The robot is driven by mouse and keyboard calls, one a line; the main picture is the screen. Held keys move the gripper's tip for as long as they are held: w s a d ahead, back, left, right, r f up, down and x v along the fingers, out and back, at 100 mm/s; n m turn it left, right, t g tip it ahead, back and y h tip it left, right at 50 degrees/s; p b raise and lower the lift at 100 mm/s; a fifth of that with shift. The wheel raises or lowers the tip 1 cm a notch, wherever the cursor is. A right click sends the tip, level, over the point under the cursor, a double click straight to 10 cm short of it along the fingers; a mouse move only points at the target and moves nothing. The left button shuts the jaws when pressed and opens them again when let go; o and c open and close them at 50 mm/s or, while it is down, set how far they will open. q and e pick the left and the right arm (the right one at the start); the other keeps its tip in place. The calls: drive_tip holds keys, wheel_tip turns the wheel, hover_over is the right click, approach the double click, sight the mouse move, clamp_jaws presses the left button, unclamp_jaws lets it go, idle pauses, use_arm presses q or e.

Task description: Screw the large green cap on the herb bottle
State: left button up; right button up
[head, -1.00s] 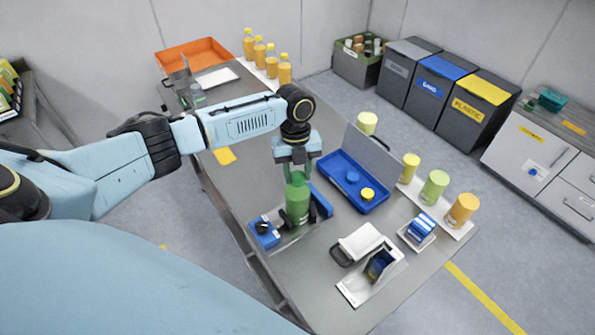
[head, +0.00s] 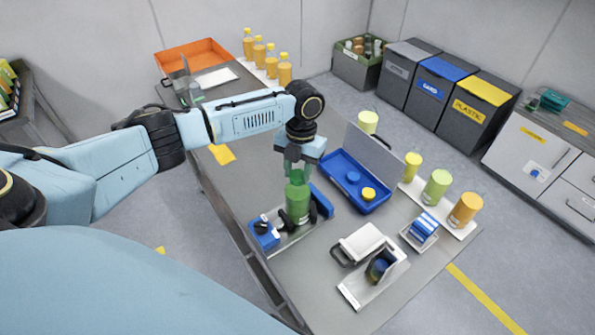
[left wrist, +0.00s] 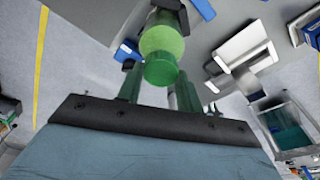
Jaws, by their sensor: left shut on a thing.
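The green herb bottle (head: 297,204) stands upright in a holder with blue parts (head: 265,234) near the front of the grey table. My left gripper (head: 299,168) points down from above the bottle and is shut on the large green cap (head: 296,177). The cap is at the bottle's top; I cannot tell how far it sits on the thread. In the left wrist view the cap (left wrist: 161,71) lies between the fingers, with the bottle (left wrist: 163,40) in line behind it. My right gripper is not in view.
A blue tray (head: 338,186) with blue and yellow caps lies right of the bottle. A white box (head: 361,243) and a small holder (head: 361,290) are at the front right. Green, yellow and orange jars (head: 436,187) stand along the right edge.

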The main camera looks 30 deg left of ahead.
use_arm(q)
drive_tip(key=m+b, duration=0.1)
drive_tip(key=m, duration=0.5)
drive_tip(key=shift+y, duration=0.4)
drive_tip(key=shift+m+b, duration=0.6)
drive_tip(key=shift+b, duration=2.05)
drive_tip(key=o, duration=1.3)
drive_tip(key=shift+c, duration=0.2)
